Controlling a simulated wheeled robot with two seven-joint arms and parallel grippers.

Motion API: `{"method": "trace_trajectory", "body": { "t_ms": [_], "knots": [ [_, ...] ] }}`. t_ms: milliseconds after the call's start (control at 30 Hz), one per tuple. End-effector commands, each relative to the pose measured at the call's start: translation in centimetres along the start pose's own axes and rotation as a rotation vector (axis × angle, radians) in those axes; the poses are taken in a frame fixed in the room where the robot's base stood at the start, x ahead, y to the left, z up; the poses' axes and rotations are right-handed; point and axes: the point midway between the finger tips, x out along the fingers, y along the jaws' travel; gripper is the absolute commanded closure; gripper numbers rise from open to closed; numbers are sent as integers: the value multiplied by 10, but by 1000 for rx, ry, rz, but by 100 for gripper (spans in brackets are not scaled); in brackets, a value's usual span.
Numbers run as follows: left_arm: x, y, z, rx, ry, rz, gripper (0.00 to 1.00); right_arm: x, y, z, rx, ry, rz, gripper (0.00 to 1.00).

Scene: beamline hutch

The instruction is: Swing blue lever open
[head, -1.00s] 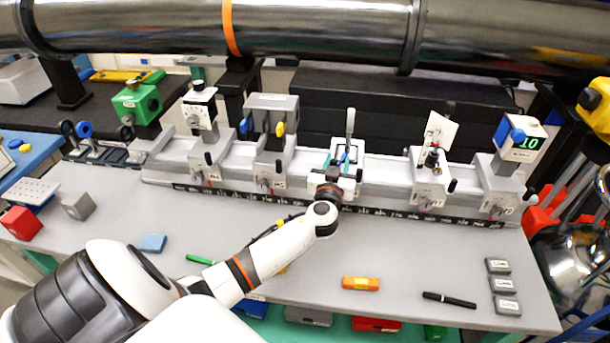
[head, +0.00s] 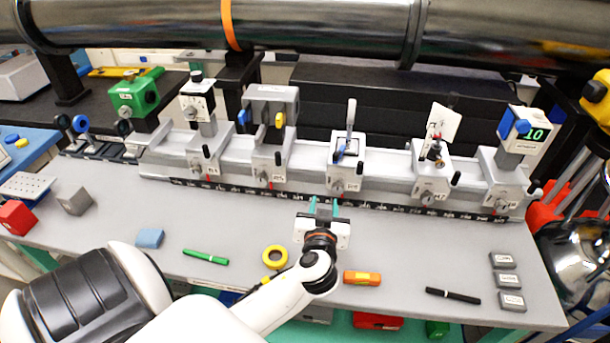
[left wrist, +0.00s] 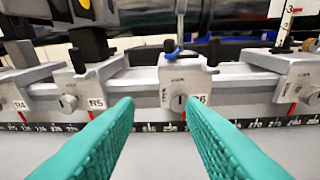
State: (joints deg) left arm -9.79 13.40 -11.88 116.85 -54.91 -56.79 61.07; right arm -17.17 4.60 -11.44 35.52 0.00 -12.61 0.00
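A small blue lever (head: 340,153) sits low in the white-fronted holder (head: 346,177) at the middle of the rail. A tall grey post (head: 350,115) stands just behind it. In the left wrist view the blue lever (left wrist: 171,48) shows above the holder's grey front, partly hidden. I cannot tell exactly how far it is swung. My left gripper (head: 324,208) is in front of the rail, below and to the left of this holder, apart from it. Its two teal fingers are spread and empty, as the left wrist view (left wrist: 160,108) shows. My right gripper is not in view.
A grey box unit (head: 271,98) with blue and yellow paddles stands on the carriage to the left. A card holder (head: 438,125) stands to the right. A yellow ring (head: 275,257), orange block (head: 362,278) and black pen (head: 453,295) lie on the grey table. A large pipe (head: 310,35) crosses above.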

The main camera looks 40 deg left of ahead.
Motion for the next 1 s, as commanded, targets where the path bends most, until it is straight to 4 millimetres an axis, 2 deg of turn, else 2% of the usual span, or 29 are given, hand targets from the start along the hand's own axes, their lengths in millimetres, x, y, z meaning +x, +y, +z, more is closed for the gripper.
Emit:
{"method": "trace_trajectory", "body": {
  "t_ms": [233, 600, 800, 1000],
  "knots": [
    [-28, 13, -40, 79, 216, -6, 64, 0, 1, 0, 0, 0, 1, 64],
    [-78, 21, -94, 217, 515, -106, 64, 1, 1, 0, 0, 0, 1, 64],
    [-100, 21, -114, 277, 625, -174, 64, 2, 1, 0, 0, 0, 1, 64],
    [-110, 20, -123, 306, 672, -211, 64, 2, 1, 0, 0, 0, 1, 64]
  ]
}}
